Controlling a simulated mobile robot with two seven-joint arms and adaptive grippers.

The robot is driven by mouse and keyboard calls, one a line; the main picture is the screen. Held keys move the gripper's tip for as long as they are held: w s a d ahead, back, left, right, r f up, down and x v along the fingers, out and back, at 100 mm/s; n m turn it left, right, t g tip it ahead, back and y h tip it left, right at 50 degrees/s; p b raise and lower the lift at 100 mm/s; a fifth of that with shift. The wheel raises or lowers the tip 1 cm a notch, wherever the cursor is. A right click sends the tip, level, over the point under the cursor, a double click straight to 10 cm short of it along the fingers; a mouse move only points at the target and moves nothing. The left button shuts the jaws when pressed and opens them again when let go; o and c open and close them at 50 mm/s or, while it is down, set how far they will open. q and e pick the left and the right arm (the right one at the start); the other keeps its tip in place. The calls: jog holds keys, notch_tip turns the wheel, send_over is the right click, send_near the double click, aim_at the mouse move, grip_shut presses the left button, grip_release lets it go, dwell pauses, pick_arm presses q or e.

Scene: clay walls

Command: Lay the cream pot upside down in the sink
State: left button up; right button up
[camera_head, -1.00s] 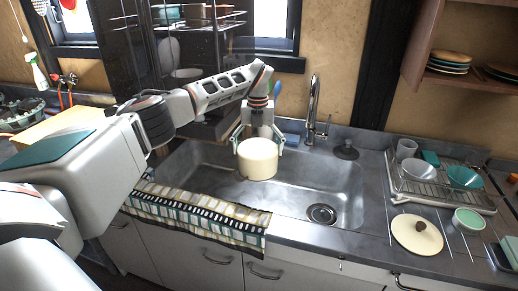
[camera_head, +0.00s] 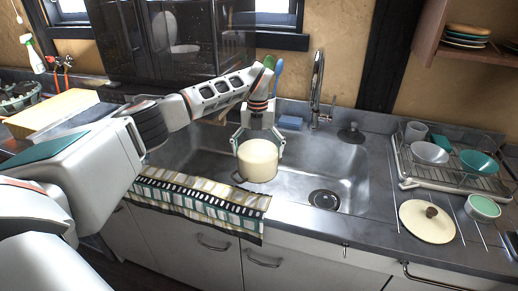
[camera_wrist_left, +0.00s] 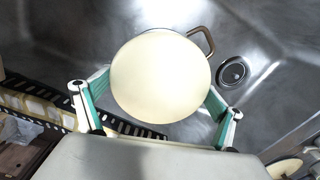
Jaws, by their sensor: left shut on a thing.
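The cream pot (camera_head: 257,161) is in my left gripper (camera_head: 257,143), over the left part of the steel sink (camera_head: 330,170). In the left wrist view the pot (camera_wrist_left: 160,78) shows a smooth round cream face toward the camera, with a brown handle at its upper right. The fingers of the left gripper are on both sides of the pot. In the head view the pot looks upright on its axis, near the sink floor; I cannot tell whether it touches. My right gripper is not in view.
A striped towel (camera_head: 195,205) hangs over the sink's front edge. The drain (camera_head: 324,199) is right of the pot. A dish rack (camera_head: 450,165) with bowls and a cream lid (camera_head: 427,222) are on the right counter. The faucet (camera_head: 316,90) rises behind the sink.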

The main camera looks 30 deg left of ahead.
pick_arm(q)
jog(key=shift+f, duration=0.6)
notch_tip(320, 180, down, 10)
jog(key=b, duration=0.2)
jog(key=shift+r+b, duration=0.25)
jog(key=shift+b, duration=0.15)
jog(key=shift+f, duration=0.45)
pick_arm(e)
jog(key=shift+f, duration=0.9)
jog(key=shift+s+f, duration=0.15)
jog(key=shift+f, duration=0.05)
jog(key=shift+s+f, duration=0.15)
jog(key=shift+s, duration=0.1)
pick_arm(q)
jog(key=shift+f, duration=0.55)
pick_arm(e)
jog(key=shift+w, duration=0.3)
